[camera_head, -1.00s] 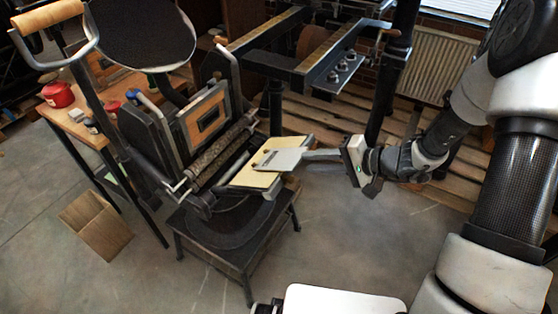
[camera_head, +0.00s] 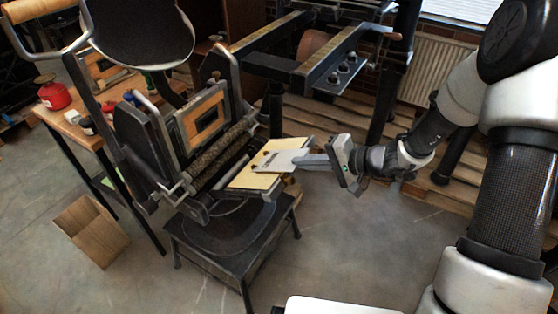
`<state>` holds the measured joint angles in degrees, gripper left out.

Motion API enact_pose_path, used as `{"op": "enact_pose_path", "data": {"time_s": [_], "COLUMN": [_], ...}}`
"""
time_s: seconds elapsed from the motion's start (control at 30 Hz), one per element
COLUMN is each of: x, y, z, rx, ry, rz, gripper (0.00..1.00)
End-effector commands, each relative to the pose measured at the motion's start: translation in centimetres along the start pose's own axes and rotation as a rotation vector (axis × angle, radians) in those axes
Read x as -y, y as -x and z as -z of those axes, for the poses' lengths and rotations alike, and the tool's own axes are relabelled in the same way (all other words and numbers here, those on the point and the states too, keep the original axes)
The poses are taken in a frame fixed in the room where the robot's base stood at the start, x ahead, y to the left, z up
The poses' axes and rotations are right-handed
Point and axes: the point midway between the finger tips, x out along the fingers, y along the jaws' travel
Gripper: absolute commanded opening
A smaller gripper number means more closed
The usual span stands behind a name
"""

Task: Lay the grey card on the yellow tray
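The grey card (camera_head: 280,160), with dark marks on its face, is at the yellow tray (camera_head: 252,182), over its right part. The tray sticks out from the front of the hand press. My gripper (camera_head: 303,161) reaches in from the right with its fingers at the card's right edge. The fingers look narrow and close together, but whether they still pinch the card cannot be made out. The card looks nearly flat against the tray; I cannot tell whether it touches all over.
The black hand press (camera_head: 185,125) stands on a low dark stand (camera_head: 232,245). A wooden table (camera_head: 75,118) with a red pot (camera_head: 54,95) is at left. An open cardboard box (camera_head: 92,228) lies on the floor. The floor in front is clear.

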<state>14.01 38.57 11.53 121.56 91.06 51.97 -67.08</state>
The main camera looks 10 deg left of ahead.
Motion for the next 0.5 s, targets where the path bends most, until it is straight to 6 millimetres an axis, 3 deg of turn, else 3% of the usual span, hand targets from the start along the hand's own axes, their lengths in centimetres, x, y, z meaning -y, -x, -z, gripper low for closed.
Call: {"op": "enact_pose_path", "data": {"time_s": [0.5], "x": [0.0], "y": [1.2], "z": [0.0], "rx": [-0.001], "ry": [-0.001], "rz": [0.000], "gripper": [0.00]}}
